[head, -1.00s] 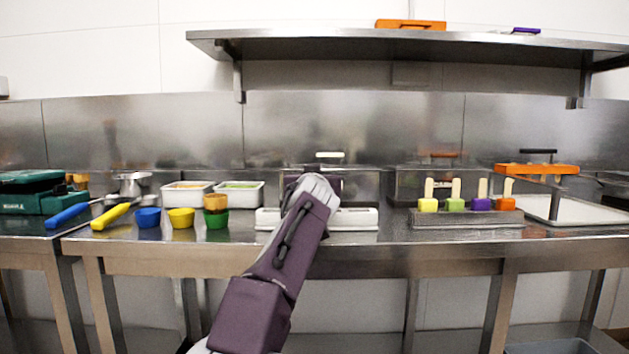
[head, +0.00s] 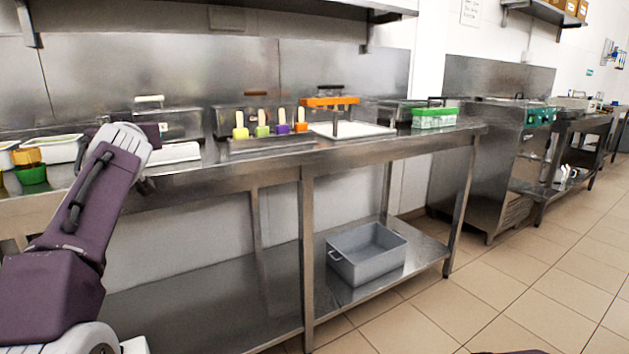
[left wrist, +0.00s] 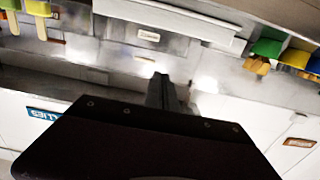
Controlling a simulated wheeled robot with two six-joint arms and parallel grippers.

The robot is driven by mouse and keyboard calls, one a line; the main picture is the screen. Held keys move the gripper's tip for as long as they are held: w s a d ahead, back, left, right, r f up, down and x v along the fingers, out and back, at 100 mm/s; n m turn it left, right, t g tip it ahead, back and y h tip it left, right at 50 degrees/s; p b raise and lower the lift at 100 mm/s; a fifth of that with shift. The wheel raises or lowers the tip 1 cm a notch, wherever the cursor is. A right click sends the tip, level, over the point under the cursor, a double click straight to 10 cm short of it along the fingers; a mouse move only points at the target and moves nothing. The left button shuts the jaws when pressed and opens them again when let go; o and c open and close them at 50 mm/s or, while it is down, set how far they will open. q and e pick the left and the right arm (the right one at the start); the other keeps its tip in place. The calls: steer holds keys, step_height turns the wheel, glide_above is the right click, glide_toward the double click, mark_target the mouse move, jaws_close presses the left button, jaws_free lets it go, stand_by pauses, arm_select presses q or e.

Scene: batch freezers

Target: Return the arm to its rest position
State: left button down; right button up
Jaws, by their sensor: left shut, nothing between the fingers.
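My left arm, with its dark purple link and pale grey joint, stands at the left of the head view. It crosses in front of the steel worktable (head: 385,145). Its gripper is hidden there. In the left wrist view my left gripper (left wrist: 160,82) shows as a narrow dark shape beyond the dark wrist housing. It is shut with nothing between the fingers. My right gripper is not in view.
Popsicles (head: 262,124) stand on a steel holder on the worktable. Right of them are an orange-handled frame (head: 331,101) and a green-white container (head: 434,117). A grey bin (head: 366,257) sits on the lower shelf. Tiled floor (head: 530,270) is clear at the right.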

arm_select(q)
steer(key=s+d+f+m+g+h+p, duration=0.15)
steer(key=d+f, duration=0.25)
steer(key=f, duration=0.4)
steer(key=d+f+g+h+p, duration=0.1)
steer(key=d+f+g+h, duration=0.2)
steer(key=f, duration=0.4)
steer(key=d+f+m+g+h+p, duration=0.1)
steer(key=d+f+h+p, duration=0.1)
steer(key=d+f, duration=0.45)
steer(key=s+d+f+m+g+h+p, duration=0.1)
steer(key=s+d+f+g, duration=0.25)
steer(key=s+f, duration=1)
steer(key=s+d+f+m+g+h, duration=0.25)
steer(key=s+f+g, duration=0.25)
steer(key=s+f, duration=0.85)
step_height(320, 180, up, 38)
steer(key=y+p, duration=0.1)
steer(key=p, duration=3.7)
steer(key=shift+d+r, duration=0.15)
steer(key=shift+r, duration=0.1)
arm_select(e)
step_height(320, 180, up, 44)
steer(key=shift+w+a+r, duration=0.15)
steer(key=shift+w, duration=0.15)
arm_select(q)
steer(key=shift+w, duration=0.1)
